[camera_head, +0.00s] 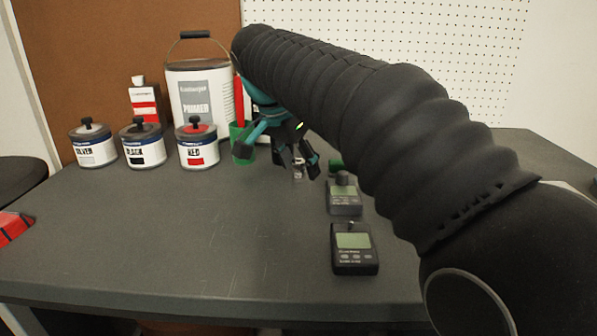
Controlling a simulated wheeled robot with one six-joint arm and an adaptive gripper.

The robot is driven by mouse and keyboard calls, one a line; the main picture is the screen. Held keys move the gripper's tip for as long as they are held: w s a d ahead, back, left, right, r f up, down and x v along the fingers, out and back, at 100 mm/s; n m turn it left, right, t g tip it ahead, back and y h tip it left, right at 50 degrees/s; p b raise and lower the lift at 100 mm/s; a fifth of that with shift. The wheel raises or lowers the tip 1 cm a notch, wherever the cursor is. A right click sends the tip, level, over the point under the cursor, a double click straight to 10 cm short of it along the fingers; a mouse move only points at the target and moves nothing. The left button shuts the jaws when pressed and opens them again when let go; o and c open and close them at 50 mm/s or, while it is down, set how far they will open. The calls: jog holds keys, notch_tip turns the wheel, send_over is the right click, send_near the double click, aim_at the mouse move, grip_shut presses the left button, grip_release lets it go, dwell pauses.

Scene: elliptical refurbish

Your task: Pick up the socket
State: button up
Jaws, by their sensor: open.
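My gripper (297,162) is at the end of my black-sleeved arm, low over the back middle of the grey table. Its teal and black fingers point down and are apart. A small, shiny, metallic piece (298,172), which looks like the socket, shows between the dark fingertips. It is partly hidden by them, and I cannot tell whether they touch it. I see no grip on it.
Two dark meters with screens, a rear one (344,197) and a front one (353,249), stand right of the gripper. Paint cans (197,146) and a primer bucket (199,95) stand left.

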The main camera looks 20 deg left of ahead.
aim_at(299, 160)
grip_shut()
jog(key=shift+r, duration=0.1)
jog(key=shift+r+p, duration=0.3)
jog(key=shift+r, duration=0.25)
notch_tip(299, 160, up, 3)
jog(key=shift+f+p, duration=0.1)
jog(key=shift+p, duration=0.5)
jog(key=w+d+r+p, duration=0.1)
jog(key=w+d+r, duration=0.1)
jog(key=d+r, duration=0.5)
jog(key=d, duration=0.4)
jog(key=shift+w+d+p, duration=0.2)
jog(key=shift+w+p, duration=0.05)
jog(key=shift+p, duration=0.1)
